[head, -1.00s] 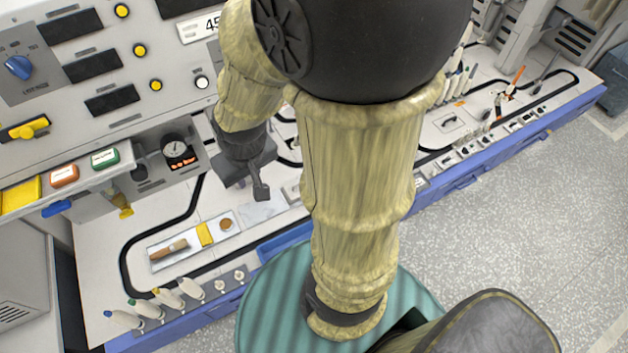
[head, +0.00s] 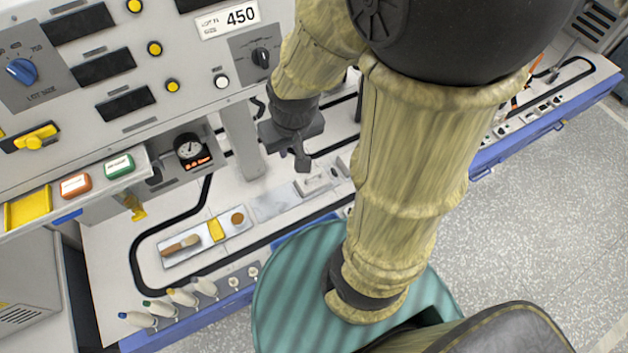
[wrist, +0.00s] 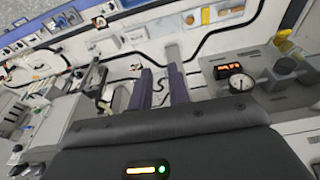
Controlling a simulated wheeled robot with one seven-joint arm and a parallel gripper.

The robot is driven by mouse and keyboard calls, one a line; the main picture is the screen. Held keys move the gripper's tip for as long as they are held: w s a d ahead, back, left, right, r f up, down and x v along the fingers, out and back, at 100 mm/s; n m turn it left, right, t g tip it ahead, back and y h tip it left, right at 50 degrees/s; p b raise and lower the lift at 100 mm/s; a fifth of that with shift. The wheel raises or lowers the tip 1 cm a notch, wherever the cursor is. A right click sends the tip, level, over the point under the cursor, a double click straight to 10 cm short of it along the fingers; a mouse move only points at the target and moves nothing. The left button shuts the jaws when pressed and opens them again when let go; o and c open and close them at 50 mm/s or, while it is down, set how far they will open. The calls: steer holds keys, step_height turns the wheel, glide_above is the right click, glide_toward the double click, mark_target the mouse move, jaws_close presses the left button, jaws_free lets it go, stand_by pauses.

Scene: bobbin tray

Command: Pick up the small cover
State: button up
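My gripper (head: 302,160) hangs over the bench in the head view, in front of the grey console and apart from the bench items. In the wrist view its two fingers (wrist: 158,78) stand apart with nothing between them. I cannot pick out a small cover for certain. A pale tray (head: 196,246) on the bench holds a wooden-handled brush (head: 180,245), a yellow block (head: 216,230) and a round brown piece (head: 237,218). A small plate-like fitting (head: 312,184) lies on the bench below my gripper. My arm hides part of the bench.
The console carries a dial gauge (head: 188,148), green (head: 119,166) and orange (head: 75,185) buttons and a yellow bin (head: 27,209). A teal striped round surface (head: 290,285) is at the front. The speckled floor (head: 530,220) at right is clear.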

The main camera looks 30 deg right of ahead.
steer(key=w+f+n+t+h+b, duration=0.1)
steer(key=w+f+b, duration=0.4)
steer(key=f, duration=0.6)
steer(key=w+f+n+b, duration=0.2)
steer(key=w+f+b, duration=0.1)
steer(key=f+b, duration=0.6)
steer(key=w+f+n+t+h+b, duration=0.1)
steer(key=w+f+b, duration=0.4)
steer(key=f, duration=0.7)
steer(key=w+d+f+n+t+h+b, duration=0.1)
steer(key=d+f+n+h+b, duration=0.1)
steer(key=f+b, duration=0.4)
steer(key=w+d+f+n+t+h+b, duration=0.1)
steer(key=d+f+n+t+h+b, duration=0.1)
steer(key=f+b, duration=0.5)
steer(key=w+d+f+n+t+h+b, duration=0.1)
steer(key=d+f+n+h+b, duration=0.2)
steer(key=f, duration=1.3)
steer(key=n+h+b, duration=0.1)
steer(key=n+b, duration=0.1)
steer(key=b, duration=0.1)
steer(key=shift+w+d+f, duration=0.15)
steer(key=shift+w+f, duration=0.15)
steer(key=b, duration=0.5)
glide_above(310, 189)
steer(key=f, duration=0.4)
steer(key=shift+s+a+f, duration=0.35)
steer(key=shift+w+d, duration=0.3)
steer(key=shift+d, duration=0.05)
steer(key=shift+f, duration=0.1)
